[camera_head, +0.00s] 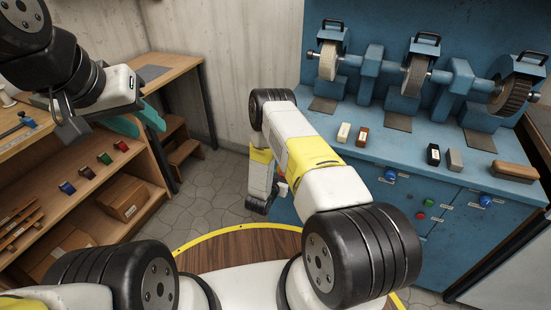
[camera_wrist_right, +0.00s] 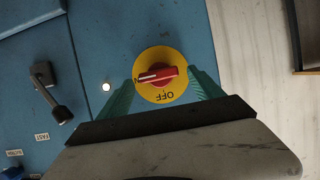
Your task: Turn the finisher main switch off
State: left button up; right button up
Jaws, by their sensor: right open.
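The finisher main switch (camera_wrist_right: 158,75) is a red knob on a round yellow plate in the right wrist view. Its white mark points left, toward a partly covered label ending in N. OFF is printed below the knob. My right gripper (camera_wrist_right: 165,82) is open, its green fingers on either side of the plate's lower part; contact with the knob cannot be told. In the head view my right gripper is hidden by my arm beside the blue finisher bench (camera_head: 300,97). My left gripper (camera_head: 148,122) is open and empty near the wooden shelf at left.
A pale lamp (camera_wrist_right: 106,87) and a dark lever (camera_wrist_right: 52,95) are on the blue panel left of the switch. Grinding wheels (camera_head: 416,68), small blocks (camera_head: 343,132) and a brush (camera_head: 515,171) are on the bench. A wooden shelf unit (camera_head: 150,165) stands at left.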

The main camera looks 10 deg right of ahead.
jog(key=shift+w+d+f, duration=0.1)
jog(key=shift+w+d, duration=0.05)
jog(key=shift+w, duration=0.05)
jog(key=c, duration=1.4)
